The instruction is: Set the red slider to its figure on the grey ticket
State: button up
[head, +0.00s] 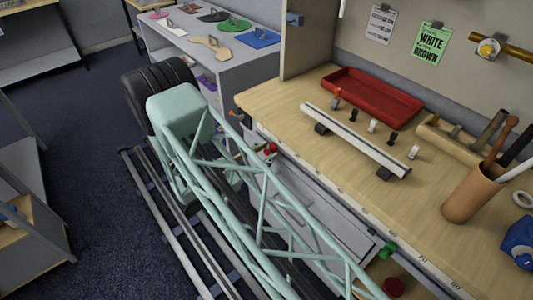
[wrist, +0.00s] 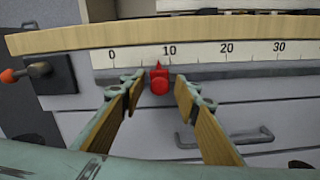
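The red slider (wrist: 159,80) sits on a rail under the table's front edge in the wrist view. Its pointer is a little left of the 10 on the white scale (wrist: 200,52). My gripper (wrist: 158,92) is open, with one wood-faced finger on each side of the slider and gaps between. In the head view, red parts (head: 270,148) show at the table edge beside my arm; I cannot tell the slider apart there. The grey ticket (head: 380,24) hangs on the back wall; its figures are too small to read.
A green slider (head: 387,250) sits farther right along the edge. A green ticket (head: 432,43) hangs beside the grey one. A red tray (head: 372,97), a rail with several pegs (head: 355,139) and a tool cup (head: 472,194) stand on the table. An orange-knobbed lever (wrist: 25,72) is at the left.

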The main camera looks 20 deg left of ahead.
jog(key=shift+w+d, duration=0.1)
jog(key=shift+w, duration=0.1)
jog(key=shift+c, duration=0.7)
jog(key=c, duration=0.8)
jog(key=shift+s+d, duration=0.1)
